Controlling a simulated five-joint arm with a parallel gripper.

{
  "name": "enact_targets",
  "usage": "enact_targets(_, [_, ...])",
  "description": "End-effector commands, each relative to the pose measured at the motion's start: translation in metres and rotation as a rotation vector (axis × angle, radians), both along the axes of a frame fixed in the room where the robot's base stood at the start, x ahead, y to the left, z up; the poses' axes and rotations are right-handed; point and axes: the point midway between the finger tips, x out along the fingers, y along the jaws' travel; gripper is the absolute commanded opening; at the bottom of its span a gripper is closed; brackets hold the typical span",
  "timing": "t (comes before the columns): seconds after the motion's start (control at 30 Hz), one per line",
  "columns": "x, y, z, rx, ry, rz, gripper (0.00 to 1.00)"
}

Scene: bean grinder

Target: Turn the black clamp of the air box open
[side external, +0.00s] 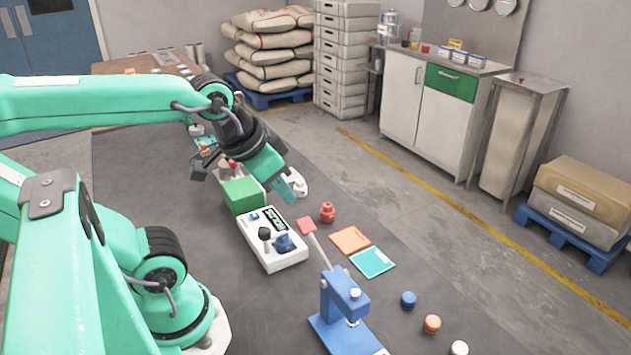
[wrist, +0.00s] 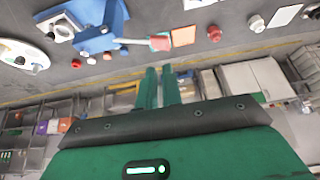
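A white box (side external: 272,248) stands on the dark table in the side view, with a black knob-like part (side external: 264,234), a blue part (side external: 284,243) and a black patterned panel on its top. It looks like the air box, but I cannot tell for sure, nor which part is the clamp or how it is turned. My gripper (side external: 291,190) hangs above and behind this box, its fingers pointing down and to the right, apart from it. In the wrist view its two green fingers (wrist: 159,70) stand close together with a narrow gap and nothing between them.
A green block (side external: 243,195) stands just behind the white box. A blue lever press (side external: 345,297) stands in front, also in the wrist view (wrist: 97,38). A red knobbed piece (side external: 327,213), an orange card (side external: 350,240) and a teal card (side external: 372,262) lie to the right.

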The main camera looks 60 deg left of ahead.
Motion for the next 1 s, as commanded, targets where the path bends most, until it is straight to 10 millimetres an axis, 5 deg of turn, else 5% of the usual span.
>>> enact_targets(0.03, [0.0,0.0,0.0,0.001,0.001,0.0,0.18])
enact_targets(0.2, [0.002,0.005,-0.004,0.021,0.024,-0.018,0.49])
enact_targets(1.0, [0.003,0.103,-0.077,0.153,0.454,-0.52,0.49])
